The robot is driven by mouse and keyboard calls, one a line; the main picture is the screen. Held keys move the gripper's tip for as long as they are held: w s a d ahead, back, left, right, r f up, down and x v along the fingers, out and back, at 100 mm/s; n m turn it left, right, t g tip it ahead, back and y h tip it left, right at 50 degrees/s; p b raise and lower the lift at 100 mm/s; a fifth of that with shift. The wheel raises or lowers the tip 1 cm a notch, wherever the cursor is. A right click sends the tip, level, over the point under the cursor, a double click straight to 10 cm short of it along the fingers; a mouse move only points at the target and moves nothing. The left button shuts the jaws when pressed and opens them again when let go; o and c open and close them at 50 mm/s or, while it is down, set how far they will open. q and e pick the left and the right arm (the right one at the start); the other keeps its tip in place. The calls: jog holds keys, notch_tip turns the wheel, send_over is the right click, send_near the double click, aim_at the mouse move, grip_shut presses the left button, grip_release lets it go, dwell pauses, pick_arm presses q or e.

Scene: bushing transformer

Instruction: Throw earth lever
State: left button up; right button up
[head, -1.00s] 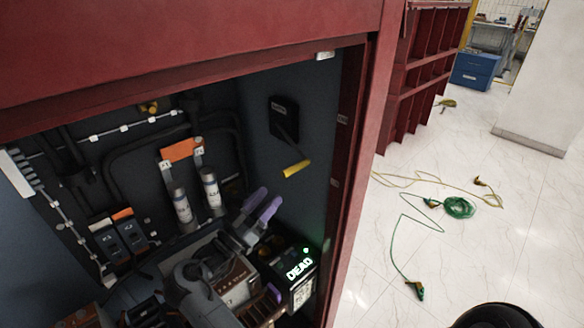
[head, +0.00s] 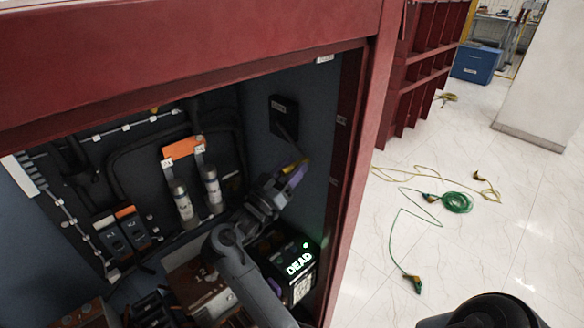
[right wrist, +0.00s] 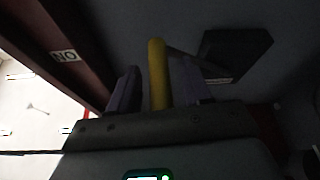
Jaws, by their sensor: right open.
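The earth lever has a dark mounting plate (head: 284,118) on the cabinet's right inner wall, a thin dark arm and a yellow handle (head: 291,166) low on it. My right gripper (head: 294,174) is at the handle with its purple fingers open and hides part of it. In the right wrist view the yellow handle (right wrist: 157,72) stands between the two fingers, with a gap visible on the left side. The mounting plate (right wrist: 236,52) is to the right there. Contact on the right side cannot be told. My left gripper is not in view.
Two grey cylinders (head: 183,200) under an orange block (head: 183,150) are left of the gripper. The red cabinet frame (head: 352,170) is close on the right. Green cable (head: 457,202) lies on the floor outside.

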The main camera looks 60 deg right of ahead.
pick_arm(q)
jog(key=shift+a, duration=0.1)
pick_arm(e)
grip_shut()
dwell(0.3)
